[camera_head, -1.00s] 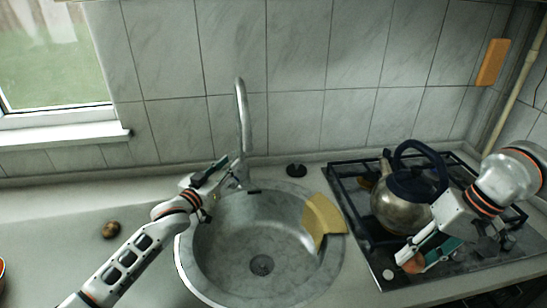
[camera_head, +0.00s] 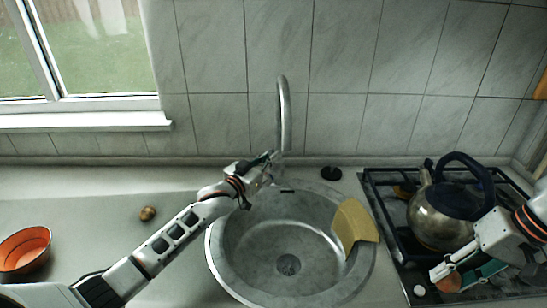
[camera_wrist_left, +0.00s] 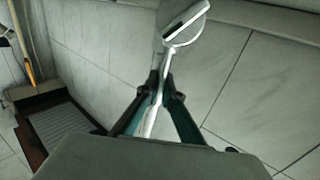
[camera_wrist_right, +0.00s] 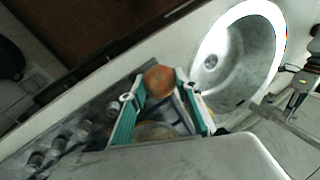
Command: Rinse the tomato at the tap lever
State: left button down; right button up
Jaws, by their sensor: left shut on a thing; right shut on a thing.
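The tomato (camera_head: 449,282) is round and orange-red. My right gripper (camera_head: 447,277) is shut on it above the front of the stove, right of the sink. In the right wrist view the tomato (camera_wrist_right: 159,80) sits between the fingertips. The tap (camera_head: 285,115) is a tall metal spout at the back of the sink (camera_head: 222,262). My left gripper (camera_head: 268,165) is at the tap's base. In the left wrist view its fingers (camera_wrist_left: 161,92) are shut on a thin metal part of the tap, seemingly the lever; the head view partly hides this contact.
A kettle (camera_head: 440,215) stands on the stove (camera_head: 390,225), just behind my right gripper. A yellow cloth-like piece (camera_head: 354,225) hangs over the sink's right rim. An orange bowl (camera_head: 25,250) and a small brown round item (camera_head: 148,213) are on the left counter. The basin looks empty.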

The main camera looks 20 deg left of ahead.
aim_at(447, 288)
pick_arm(q)
jog(key=shift+s+f+t+b, duration=0.2)
jog(key=shift+s+t+b, duration=0.15)
jog(key=shift+b, duration=0.9)
pick_arm(e)
jog(key=f, duration=0.2)
jog(key=shift+s+a+f, duration=0.15)
jog(key=shift+s+f, duration=0.15)
pick_arm(q)
jog(key=shift+s+a+r+t+b, duration=0.1)
jog(key=shift+t+b, duration=0.15)
jog(key=shift+b, duration=0.05)
pick_arm(e)
jog(key=shift+s+f, duration=0.15)
jog(key=shift+f, duration=0.2)
jog(key=shift+r, duration=0.1)
pick_arm(q)
jog(key=c, duration=2.2)
grip_release()
jog(key=shift+a, duration=0.1)
jog(key=v, duration=1.2)
